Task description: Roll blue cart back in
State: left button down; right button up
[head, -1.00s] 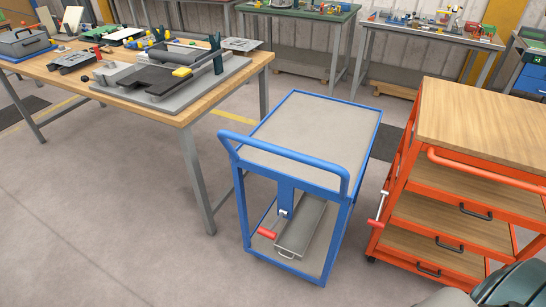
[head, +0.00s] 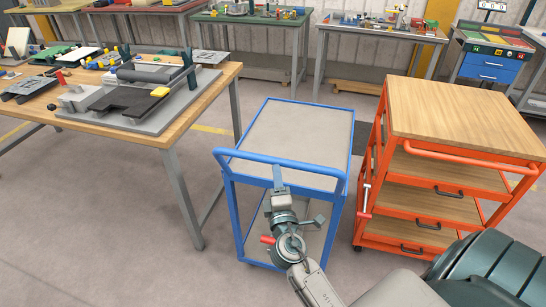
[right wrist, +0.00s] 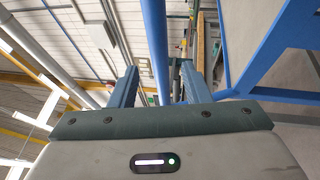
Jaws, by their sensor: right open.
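The blue cart (head: 297,135) stands between the wooden workbench and the orange cart. Its grey top tray is empty. Its blue push handle (head: 236,156) faces me. My right gripper (head: 278,172) is at the middle of the handle. In the right wrist view its fingers (right wrist: 158,88) are open, and the blue handle bar (right wrist: 156,45) shows in the gap between them; I cannot tell whether they touch it. My right arm hides much of the cart's lower shelf. A red grip (head: 267,240) shows beside my wrist. My left gripper is not in view.
An orange cart (head: 460,107) with wooden shelves stands close on the right. A wooden workbench (head: 225,82) with a grey fixture stands on the left. More benches line the back. The floor (head: 110,240) at front left is clear.

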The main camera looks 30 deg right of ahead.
aim_at(274, 161)
jog(key=p+x, duration=0.1)
jog(key=x, duration=0.5)
jog(key=shift+a+p, duration=0.15)
jog(key=shift+p, duration=0.25)
jog(key=shift+w+d, duration=0.25)
jog(key=shift+w, duration=0.2)
grip_shut()
